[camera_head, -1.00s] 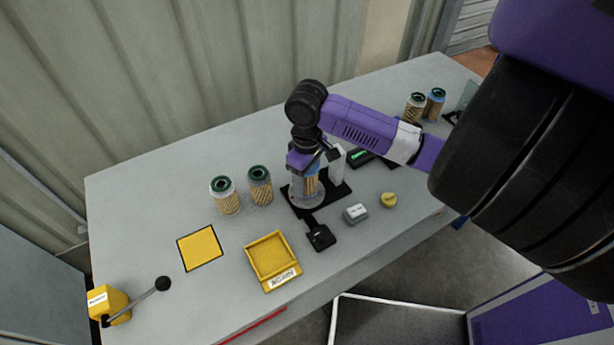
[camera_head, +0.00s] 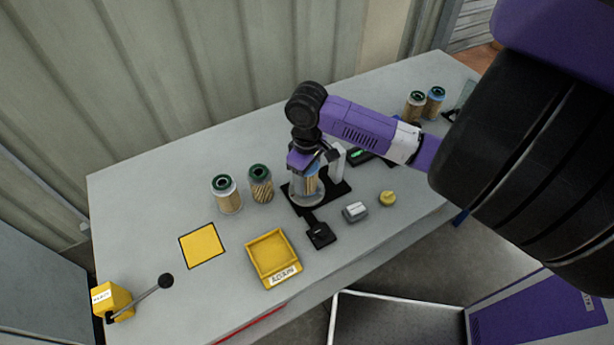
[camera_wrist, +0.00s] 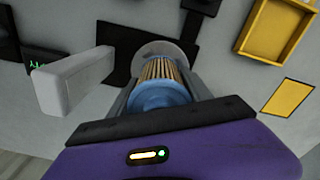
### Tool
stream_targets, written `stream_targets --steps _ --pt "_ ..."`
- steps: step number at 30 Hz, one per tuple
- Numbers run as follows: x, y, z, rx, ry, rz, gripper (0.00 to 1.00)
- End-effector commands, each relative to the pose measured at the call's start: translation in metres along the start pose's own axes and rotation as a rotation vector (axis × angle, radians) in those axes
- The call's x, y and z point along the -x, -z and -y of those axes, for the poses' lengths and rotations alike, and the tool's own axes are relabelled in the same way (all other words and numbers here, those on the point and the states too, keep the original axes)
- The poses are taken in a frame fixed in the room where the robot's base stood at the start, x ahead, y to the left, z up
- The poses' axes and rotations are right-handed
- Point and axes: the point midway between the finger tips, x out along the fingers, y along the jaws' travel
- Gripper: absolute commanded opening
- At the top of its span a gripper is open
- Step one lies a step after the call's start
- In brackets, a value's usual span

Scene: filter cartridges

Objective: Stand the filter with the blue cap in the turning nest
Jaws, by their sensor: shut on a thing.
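My gripper (camera_head: 308,168) is shut on a filter with a blue cap and pleated tan sides. In the wrist view the blue cap (camera_wrist: 160,94) faces the camera between the two fingers. The filter (camera_head: 311,186) is upright, and its lower end is at the round grey disc of the turning nest (camera_head: 308,203) on a black base. The disc also shows in the wrist view (camera_wrist: 160,49). I cannot tell whether the filter's bottom touches the disc. My gripper and wrist hide the cap in the head view.
Two green-capped filters (camera_head: 226,194) (camera_head: 260,183) stand left of the nest. A white post (camera_wrist: 75,82) rises close beside my gripper. A yellow tray (camera_head: 274,257), yellow pad (camera_head: 201,245) and lever box (camera_head: 112,300) lie front left. More filters (camera_head: 434,102) stand back right.

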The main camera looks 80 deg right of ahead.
Motion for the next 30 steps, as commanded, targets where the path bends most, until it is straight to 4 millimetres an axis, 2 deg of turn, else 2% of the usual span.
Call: stream_targets --steps 27,28,30 --pt "-0.0046 -0.0001 -0.0001 0.000 0.000 0.000 0.15" --pt "-0.0046 -0.0001 -0.0001 0.000 0.000 0.000 0.62" --pt "-0.0046 -0.0001 -0.0001 0.000 0.000 0.000 0.75"
